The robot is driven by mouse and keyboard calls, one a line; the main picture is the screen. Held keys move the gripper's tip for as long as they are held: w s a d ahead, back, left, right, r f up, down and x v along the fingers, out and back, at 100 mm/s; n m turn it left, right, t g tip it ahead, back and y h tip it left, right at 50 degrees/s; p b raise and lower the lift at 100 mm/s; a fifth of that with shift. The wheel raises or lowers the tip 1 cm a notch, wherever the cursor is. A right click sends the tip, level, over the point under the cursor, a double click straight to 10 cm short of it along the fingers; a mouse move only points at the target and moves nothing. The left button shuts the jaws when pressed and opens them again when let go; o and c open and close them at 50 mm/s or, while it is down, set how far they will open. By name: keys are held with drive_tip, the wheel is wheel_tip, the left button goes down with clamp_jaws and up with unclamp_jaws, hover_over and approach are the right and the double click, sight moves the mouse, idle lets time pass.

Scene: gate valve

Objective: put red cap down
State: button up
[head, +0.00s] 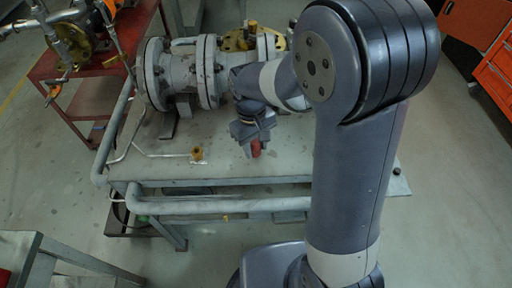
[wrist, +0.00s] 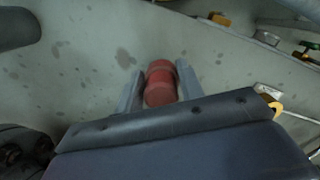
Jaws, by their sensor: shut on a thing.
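The red cap (wrist: 160,82) is a small ribbed cylinder between the two fingers of my gripper (wrist: 159,88) in the wrist view. My gripper is shut on it. In the head view the red cap (head: 256,149) shows below my gripper (head: 255,143), over the grey bench top (head: 225,170) near its front edge. I cannot tell whether the cap touches the bench top. The far end of the cap is clear of the fingers. The grey flanged valve body (head: 183,77) lies on the bench behind and to the left of my gripper.
A small yellow-brown fitting (head: 197,154) sits on the bench left of my gripper, at the end of a thin pipe. A grey rail (head: 230,204) runs along the bench front. A red stand (head: 95,92) is at the left. Bench top around the cap is bare.

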drive_tip(key=shift+f, duration=0.55)
drive_tip(key=shift+f, duration=0.2)
drive_tip(key=o, duration=1)
drive_tip(key=r, duration=0.4)
drive_tip(key=r+p, duration=0.1)
drive_tip(key=r, duration=0.3)
drive_tip(key=w+r, duration=0.1)
drive_tip(key=r, duration=0.3)
drive_tip(key=shift+a+r, duration=0.15)
drive_tip(key=shift+a, duration=0.25)
